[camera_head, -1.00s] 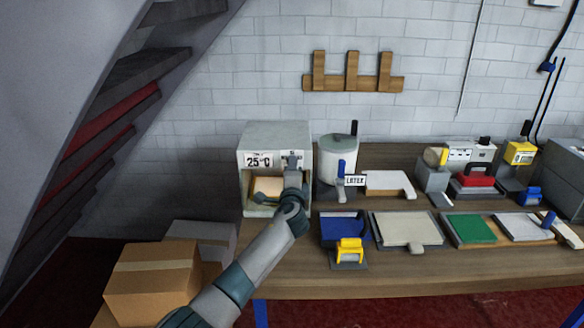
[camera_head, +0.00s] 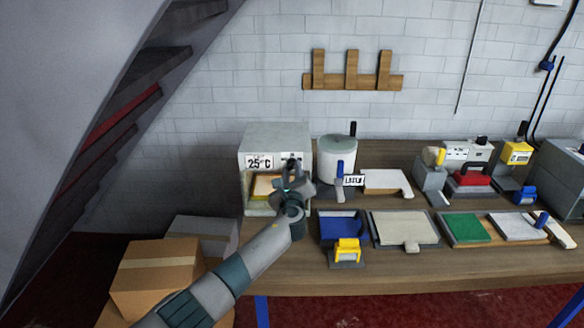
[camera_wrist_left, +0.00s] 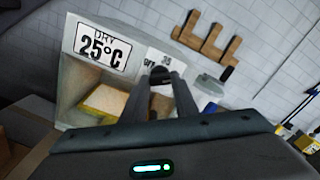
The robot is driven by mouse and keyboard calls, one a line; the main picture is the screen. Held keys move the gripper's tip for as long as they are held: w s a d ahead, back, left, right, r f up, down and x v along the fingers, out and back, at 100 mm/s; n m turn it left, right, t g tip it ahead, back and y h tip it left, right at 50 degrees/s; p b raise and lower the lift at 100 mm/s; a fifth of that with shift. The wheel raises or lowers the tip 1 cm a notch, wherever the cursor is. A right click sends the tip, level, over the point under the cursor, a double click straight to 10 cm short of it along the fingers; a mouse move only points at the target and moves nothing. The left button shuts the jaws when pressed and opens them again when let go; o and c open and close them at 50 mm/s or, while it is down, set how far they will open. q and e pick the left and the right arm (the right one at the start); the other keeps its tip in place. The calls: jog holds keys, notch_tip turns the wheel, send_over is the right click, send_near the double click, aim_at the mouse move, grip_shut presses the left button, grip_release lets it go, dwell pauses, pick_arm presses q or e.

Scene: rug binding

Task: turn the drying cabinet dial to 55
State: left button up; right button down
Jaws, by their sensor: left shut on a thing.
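The drying cabinet (camera_head: 262,138) is a pale box at the left end of the bench, with an open front. Its label (camera_head: 259,162) reads 25°C; in the left wrist view the label (camera_wrist_left: 102,47) reads "DRY 25°C". The dark dial (camera_wrist_left: 160,75) is right of that label, with a small scale plate above and beside it. My left gripper (camera_wrist_left: 160,92) is in front of the cabinet, its fingers reaching up to the dial and shut on it. In the head view the left gripper (camera_head: 293,180) partly covers the cabinet front. My right gripper is out of view.
A white pot (camera_head: 334,158) and a LATEX label stand close to the right. A blue tray (camera_head: 338,226) is in front. Cardboard boxes (camera_head: 156,276) stand left of the bench. A wooden rack hangs on the wall.

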pick_arm(q)
jog(key=shift+f+m+p, duration=0.1)
jog(key=shift+m+p, duration=0.45)
jog(key=shift+m, duration=0.85)
jog(key=o, duration=1.1)
jog(key=shift+c, duration=0.2)
jog(key=shift+s, duration=0.2)
jog(key=shift+s, duration=0.85)
jog(key=s+b, duration=0.2)
jog(key=s, duration=1.3)
jog(key=shift+s+b, duration=0.2)
jog(key=shift+b, duration=0.1)
